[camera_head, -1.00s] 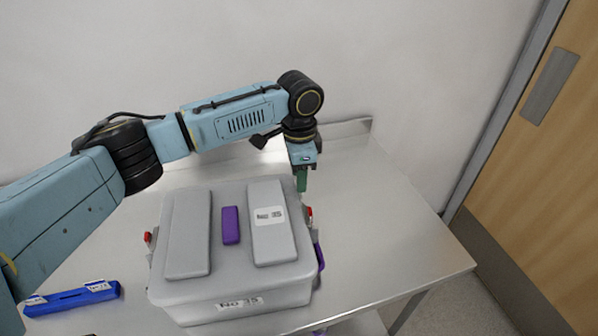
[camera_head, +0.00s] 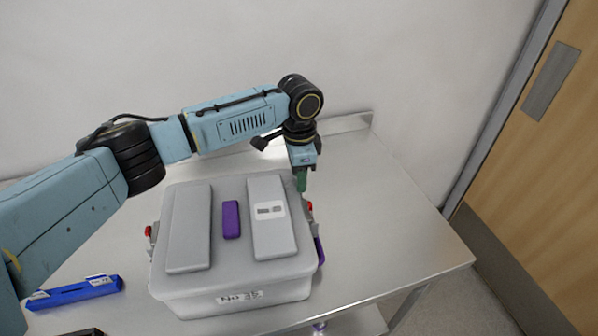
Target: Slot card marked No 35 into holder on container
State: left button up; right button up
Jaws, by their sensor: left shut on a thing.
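The grey lidded container (camera_head: 189,290) stands on the metal table, with a label reading about No 35 (camera_head: 240,297) on its front wall and another label (camera_head: 270,210) on its lid. A purple part (camera_head: 319,250) sits at its right side; whether this is the card holder I cannot tell. My left gripper (camera_head: 301,182), with green fingers pointing down, is just past the container's far right corner. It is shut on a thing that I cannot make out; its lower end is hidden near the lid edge. I cannot identify the card. My right gripper is out of view.
A blue rack (camera_head: 75,292) with small white labels lies left of the container. The metal table (camera_head: 395,220) is clear to the right. A wall stands close behind, and a wooden door (camera_head: 550,180) is at the right. A dark object shows at the bottom left edge.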

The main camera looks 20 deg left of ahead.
pick_arm(q)
jog(key=shift+f, duration=0.35)
dwell(0.5)
jog(key=o, duration=1)
jog(key=shift+o, duration=0.6)
jog(key=o, duration=0.3)
jog(key=shift+f, duration=0.1)
jog(key=shift+o, duration=0.2)
jog(key=shift+r+p, duration=3.65)
jog(key=shift+p, duration=0.6)
jog(key=shift+f, duration=0.1)
